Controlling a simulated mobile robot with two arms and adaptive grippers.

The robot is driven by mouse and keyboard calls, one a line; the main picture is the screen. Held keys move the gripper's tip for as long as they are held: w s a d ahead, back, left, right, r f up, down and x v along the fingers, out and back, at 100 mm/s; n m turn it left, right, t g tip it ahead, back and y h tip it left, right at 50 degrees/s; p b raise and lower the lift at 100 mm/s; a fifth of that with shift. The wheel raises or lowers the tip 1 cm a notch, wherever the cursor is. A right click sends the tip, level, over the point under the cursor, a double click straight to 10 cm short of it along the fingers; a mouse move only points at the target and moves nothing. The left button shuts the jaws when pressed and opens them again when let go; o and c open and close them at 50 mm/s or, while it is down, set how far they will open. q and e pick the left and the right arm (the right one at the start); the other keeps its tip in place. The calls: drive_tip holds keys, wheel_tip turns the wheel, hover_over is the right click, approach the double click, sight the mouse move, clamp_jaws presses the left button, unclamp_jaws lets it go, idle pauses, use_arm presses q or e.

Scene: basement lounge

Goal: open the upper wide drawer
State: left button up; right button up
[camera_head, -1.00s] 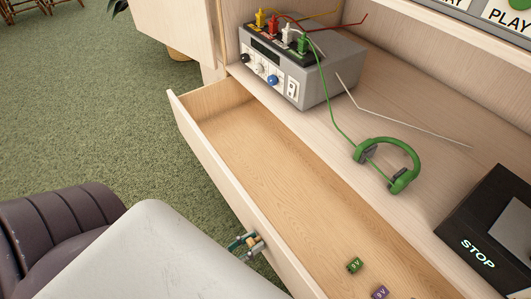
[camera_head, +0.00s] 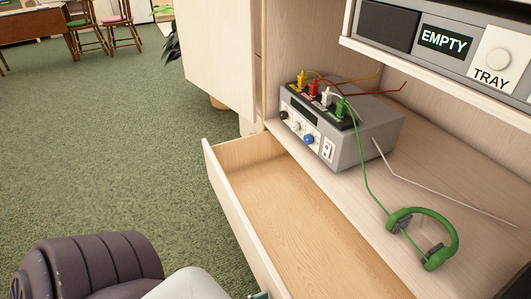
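The wide drawer (camera_head: 228,200) under the shelf is pulled well out of the pale wood cabinet. Its light wood floor shows, and the visible part is empty. Its near end is cut off by the bottom edge. A small teal sliver at the drawer's front, at the bottom edge, looks like part of a gripper on the arm from the left. Its fingers and the drawer's handle are out of sight, so its hold cannot be told. My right gripper is not in view.
A panel reading EMPTY (camera_head: 444,40) is higher up. Green carpet (camera_head: 110,170) lies clear left of the drawer; chairs (camera_head: 122,30) stand far back.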

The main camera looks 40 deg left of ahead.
use_arm(q)
drive_tip(key=v, duration=1.2)
idle(0.4)
